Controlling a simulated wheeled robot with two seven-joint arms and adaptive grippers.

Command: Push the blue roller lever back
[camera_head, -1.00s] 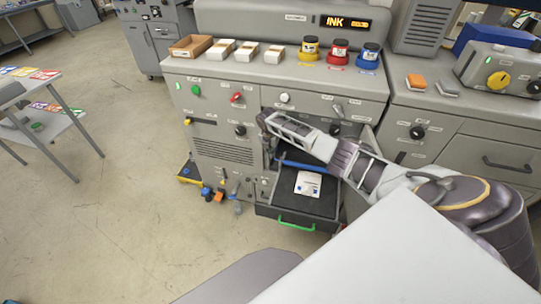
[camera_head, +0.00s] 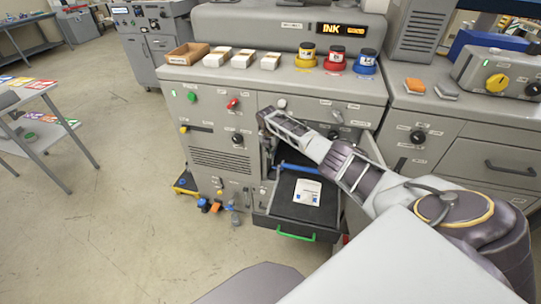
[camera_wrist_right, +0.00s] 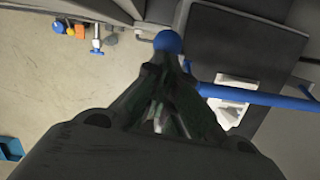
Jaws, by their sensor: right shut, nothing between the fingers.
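The blue roller lever shows in the right wrist view as a round blue knob (camera_wrist_right: 168,42) just beyond my right fingertips (camera_wrist_right: 168,62). The fingers are shut and empty, close behind the knob; I cannot tell whether they touch it. A blue roller bar (camera_wrist_right: 250,97) runs to the right of the fingers. In the head view the bar (camera_head: 300,169) crosses the open bay of the grey machine. My right gripper (camera_head: 267,140) reaches down at the left side of that bay, and the arm hides part of it. The knob is hidden there. My left gripper is out of view.
A black tray (camera_head: 280,205) with a green handle (camera_head: 282,234) sticks out below the bay, holding a white sheet (camera_head: 307,192). Ink jars and boxes stand on the machine top. Small coloured items (camera_head: 212,206) are on the floor at left. Open floor lies further left.

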